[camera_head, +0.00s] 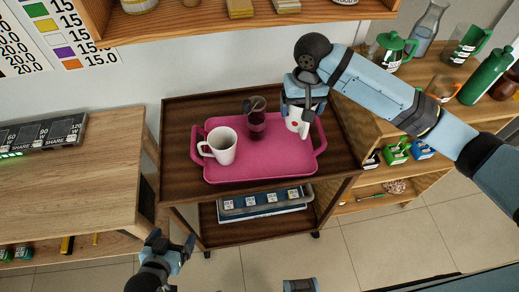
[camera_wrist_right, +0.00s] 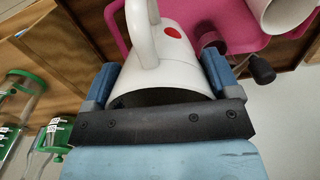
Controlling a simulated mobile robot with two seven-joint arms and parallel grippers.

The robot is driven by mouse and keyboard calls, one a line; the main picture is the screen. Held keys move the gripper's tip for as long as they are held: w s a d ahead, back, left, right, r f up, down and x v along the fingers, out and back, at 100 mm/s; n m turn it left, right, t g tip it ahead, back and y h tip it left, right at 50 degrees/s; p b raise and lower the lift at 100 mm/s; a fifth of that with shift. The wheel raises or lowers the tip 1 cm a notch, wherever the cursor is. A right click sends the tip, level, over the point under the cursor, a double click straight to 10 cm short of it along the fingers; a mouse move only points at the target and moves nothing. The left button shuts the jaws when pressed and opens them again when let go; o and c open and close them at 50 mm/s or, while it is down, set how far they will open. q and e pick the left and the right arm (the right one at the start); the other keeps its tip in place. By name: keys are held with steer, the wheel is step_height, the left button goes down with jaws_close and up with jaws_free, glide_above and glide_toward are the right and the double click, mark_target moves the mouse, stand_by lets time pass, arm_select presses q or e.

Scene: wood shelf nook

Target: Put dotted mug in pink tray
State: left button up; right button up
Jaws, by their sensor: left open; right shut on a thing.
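The dotted mug (camera_head: 296,122) is white with a red dot and is at the right side of the pink tray (camera_head: 262,168) in the head view. My right gripper (camera_head: 305,104) is shut on it from above. In the right wrist view the mug (camera_wrist_right: 172,62) sits between the fingers, with its handle toward the top. I cannot tell whether its base touches the tray. The pink tray (camera_wrist_right: 240,22) lies on the dark wooden cart. My left gripper (camera_head: 172,250) is open and empty, low in front of the cart's left side.
A plain white mug (camera_head: 221,146) stands on the tray's left part, and a dark red glass (camera_head: 255,122) stands near its back middle. A wooden counter (camera_head: 70,165) is at left. Shelves with green-lidded jars (camera_head: 391,50) and bottles stand at right.

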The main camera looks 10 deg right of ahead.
mark_target(293, 115)
steer(key=r, duration=0.1)
steer(key=w+a+r, duration=0.1)
steer(key=shift+w+a+r, duration=0.15)
steer(key=shift+w+r, duration=0.05)
steer(key=shift+r, duration=0.1)
step_height(293, 115, down, 20)
steer(key=shift+w+r, duration=0.15)
steer(key=shift+r, duration=0.1)
steer(key=shift+f, duration=0.15)
steer(key=o, duration=1)
steer(key=shift+o, duration=0.2)
step_height(293, 115, up, 12)
steer(key=shift+r, duration=0.15)
